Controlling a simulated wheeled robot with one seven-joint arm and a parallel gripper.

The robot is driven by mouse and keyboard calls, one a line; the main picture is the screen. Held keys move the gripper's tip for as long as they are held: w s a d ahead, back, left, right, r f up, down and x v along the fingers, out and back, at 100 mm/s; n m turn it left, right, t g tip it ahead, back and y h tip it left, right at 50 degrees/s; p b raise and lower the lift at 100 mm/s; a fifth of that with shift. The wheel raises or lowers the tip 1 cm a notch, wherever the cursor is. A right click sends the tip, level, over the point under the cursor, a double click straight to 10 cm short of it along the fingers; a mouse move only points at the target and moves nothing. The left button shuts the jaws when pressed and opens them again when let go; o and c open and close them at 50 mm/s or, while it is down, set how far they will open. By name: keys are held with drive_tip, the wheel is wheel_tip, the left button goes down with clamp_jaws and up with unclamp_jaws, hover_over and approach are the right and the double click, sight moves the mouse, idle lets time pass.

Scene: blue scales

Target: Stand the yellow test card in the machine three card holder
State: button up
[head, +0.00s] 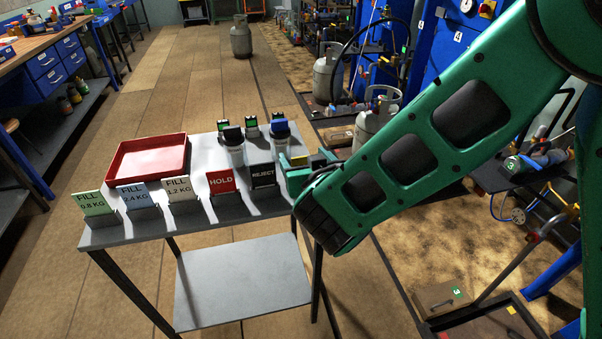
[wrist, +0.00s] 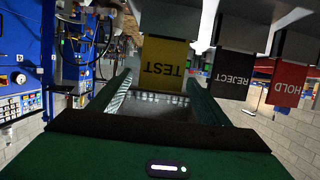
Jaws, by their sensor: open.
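The yellow TEST card (wrist: 165,62) appears upside down in the wrist view, in a dark holder in the row of cards. In the head view only a small yellow part (head: 318,160) shows, at the right end of the grey table (head: 115,236), mostly hidden by my gripper. My gripper (wrist: 160,84) is open and empty, its fingers reaching toward the card, one on each side. Contact cannot be told. A green 3 sign (head: 511,164) marks a machine at the right. I cannot clearly pick out its card holder.
Beside the TEST card stand the REJECT card (head: 263,175), HOLD card (head: 221,182) and several FILL cards (head: 181,190). A red tray (head: 147,147) and dark-topped cups (head: 233,138) are behind them. A box with a 3 label (head: 436,298) lies at lower right.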

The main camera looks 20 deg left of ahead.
drive_tip(key=c, duration=1.5)
drive_tip(key=shift+r, duration=0.1)
